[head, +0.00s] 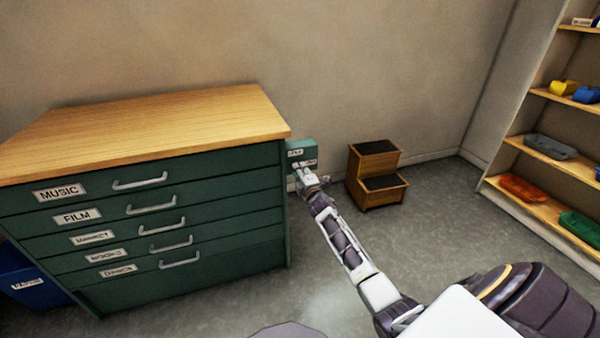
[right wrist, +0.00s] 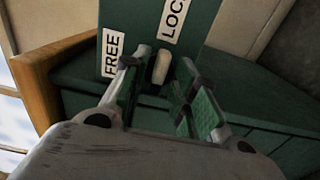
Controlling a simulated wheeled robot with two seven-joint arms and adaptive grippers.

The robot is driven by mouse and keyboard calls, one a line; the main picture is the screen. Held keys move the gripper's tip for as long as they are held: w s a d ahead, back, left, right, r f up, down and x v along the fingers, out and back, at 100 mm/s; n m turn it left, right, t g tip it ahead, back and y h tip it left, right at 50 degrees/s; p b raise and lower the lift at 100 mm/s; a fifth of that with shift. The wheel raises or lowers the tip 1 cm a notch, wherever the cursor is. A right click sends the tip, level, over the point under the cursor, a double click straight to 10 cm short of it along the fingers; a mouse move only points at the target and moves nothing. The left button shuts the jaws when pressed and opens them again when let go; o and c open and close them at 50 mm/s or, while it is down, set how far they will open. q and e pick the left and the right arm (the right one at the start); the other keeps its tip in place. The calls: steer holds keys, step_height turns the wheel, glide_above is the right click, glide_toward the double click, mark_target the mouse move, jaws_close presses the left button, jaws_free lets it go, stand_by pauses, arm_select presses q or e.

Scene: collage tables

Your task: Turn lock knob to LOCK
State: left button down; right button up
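The lock box (head: 309,147) is a small green box on the right side of the green drawer cabinet (head: 190,215). In the right wrist view its dark green face (right wrist: 140,15) carries a FREE label (right wrist: 112,53) on the left and a LOCK label (right wrist: 173,20) at the top. The pale, elongated lock knob (right wrist: 161,66) sticks out below the LOCK label. My right gripper (right wrist: 163,62) is open, with a finger on either side of the knob and visible gaps. In the head view, my right gripper (head: 308,180) hides part of the box. My left gripper is not in view.
The cabinet has a wooden top (head: 150,122) and several labelled drawers with handles. A wooden step stool (head: 376,162) stands to the right of the box. A shelf (head: 545,150) with coloured items is at the far right, and a blue bin (head: 25,275) at the left. The grey floor between is clear.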

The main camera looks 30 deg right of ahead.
stand_by(0.3)
steer(key=shift+s+a, duration=0.1)
steer(key=shift+s, duration=0.05)
steer(key=v, duration=1.1)
steer(key=shift+s, duration=0.35)
stand_by(0.4)
steer(key=shift+f, duration=0.15)
stand_by(0.4)
